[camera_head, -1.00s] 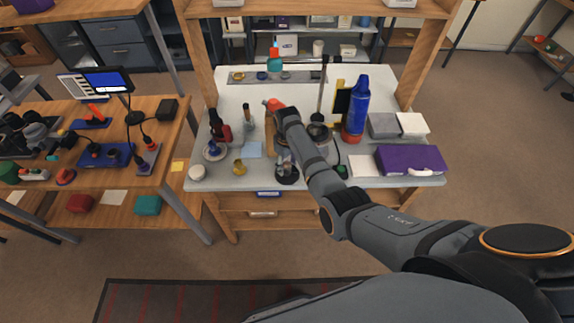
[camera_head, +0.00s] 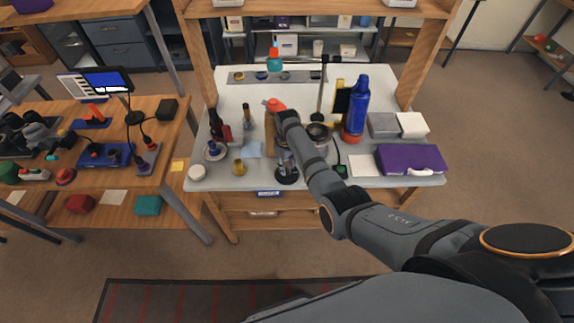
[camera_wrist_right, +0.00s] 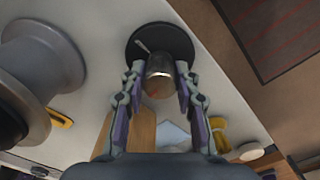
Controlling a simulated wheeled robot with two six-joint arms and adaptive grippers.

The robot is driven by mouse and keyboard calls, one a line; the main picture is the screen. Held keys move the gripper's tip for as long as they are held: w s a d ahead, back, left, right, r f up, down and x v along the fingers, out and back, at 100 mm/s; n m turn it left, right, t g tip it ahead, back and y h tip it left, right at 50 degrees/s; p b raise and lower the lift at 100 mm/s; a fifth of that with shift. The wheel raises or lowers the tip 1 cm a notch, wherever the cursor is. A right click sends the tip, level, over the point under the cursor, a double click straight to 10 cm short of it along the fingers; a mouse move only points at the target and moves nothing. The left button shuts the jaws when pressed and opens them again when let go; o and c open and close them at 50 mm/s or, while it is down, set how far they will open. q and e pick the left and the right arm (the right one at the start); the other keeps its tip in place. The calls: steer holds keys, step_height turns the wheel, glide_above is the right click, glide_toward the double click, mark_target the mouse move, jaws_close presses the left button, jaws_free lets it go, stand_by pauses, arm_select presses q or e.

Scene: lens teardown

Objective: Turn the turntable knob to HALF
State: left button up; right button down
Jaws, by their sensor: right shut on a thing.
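In the right wrist view, a shiny metal cylindrical knob (camera_wrist_right: 160,72) stands on a black round base (camera_wrist_right: 160,42). A thin light pointer or lever shows beside its top. My right gripper (camera_wrist_right: 160,86) has a finger on each side of the knob and is shut on it. In the head view, the black base (camera_head: 287,179) is near the front of the white bench, under my right arm, and my right gripper (camera_head: 286,160) is partly hidden there. I cannot read any marking for the knob's setting. My left gripper is in neither view.
A large grey flanged cylinder (camera_wrist_right: 45,65) stands close by in the wrist view. A blue bottle (camera_head: 356,108) and a purple box (camera_head: 411,159) stand right.

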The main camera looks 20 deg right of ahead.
steer(key=m+p, duration=0.1)
steer(key=m, duration=0.2)
steer(key=shift+r+p, duration=0.15)
steer(key=shift+p, duration=0.15)
steer(key=m+p, duration=0.1)
steer(key=m, duration=0.3)
steer(key=m+p, duration=0.1)
steer(key=m, duration=0.4)
steer(key=shift+m, duration=0.4)
steer(key=shift+m+p, duration=0.5)
steer(key=shift+m, duration=1.8)
steer(key=c, duration=1)
jaws_free()
